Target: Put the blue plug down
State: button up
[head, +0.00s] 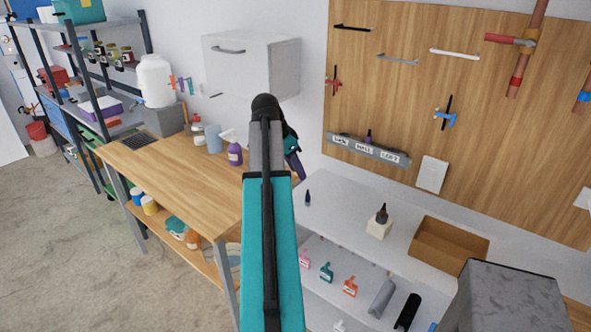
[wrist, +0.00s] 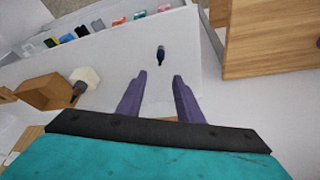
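A small dark blue plug (head: 308,198) stands on the white counter (head: 340,215), apart from my gripper. It also shows in the wrist view (wrist: 161,55), beyond and between the fingertips. My gripper (wrist: 160,77) is open, with its two purple fingers spread and nothing between them. In the head view my gripper (head: 299,170) is partly hidden behind my teal arm, above the counter near the plug.
A dark plug (head: 382,214) stands on a white block (head: 378,229). A purple plug (head: 367,137) sits in the grey labelled rack (head: 345,147) on the wall. An open brown box (head: 445,246) lies at right. The wooden bench (head: 175,165) is left.

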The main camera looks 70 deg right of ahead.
jog(key=w+a+f+n+y, duration=0.1)
jog(key=w+a+f+n, duration=0.2)
jog(key=w+a+f, duration=0.5)
jog(key=w+a+f+n, duration=0.4)
jog(key=a+f, duration=0.3)
jog(key=f, duration=0.3)
jog(key=w+a+f+n+y, duration=0.1)
jog(key=w+a+f+n, duration=0.2)
jog(key=w+a+f, duration=0.5)
jog(key=s+a+f+n+y, duration=0.1)
jog(key=a+f+n, duration=0.5)
jog(key=a+f, duration=0.85)
jog(key=s+a+f+n+g, duration=0.1)
jog(key=s+a+f+n, duration=0.2)
jog(key=s+a+f, duration=0.2)
jog(key=s+a+f+n+g, duration=0.1)
jog(key=s+a+f+n, duration=0.2)
jog(key=a, duration=0.9)
jog(key=s+a+f+n, duration=0.3)
jog(key=s+a+f, duration=0.3)
jog(key=s+a, duration=0.3)
jog(key=shift+s+a+f+n+g+y, duration=0.2)
jog(key=shift+s+f+n+g+y, duration=0.1)
jog(key=shift+s+f+g, duration=0.15)
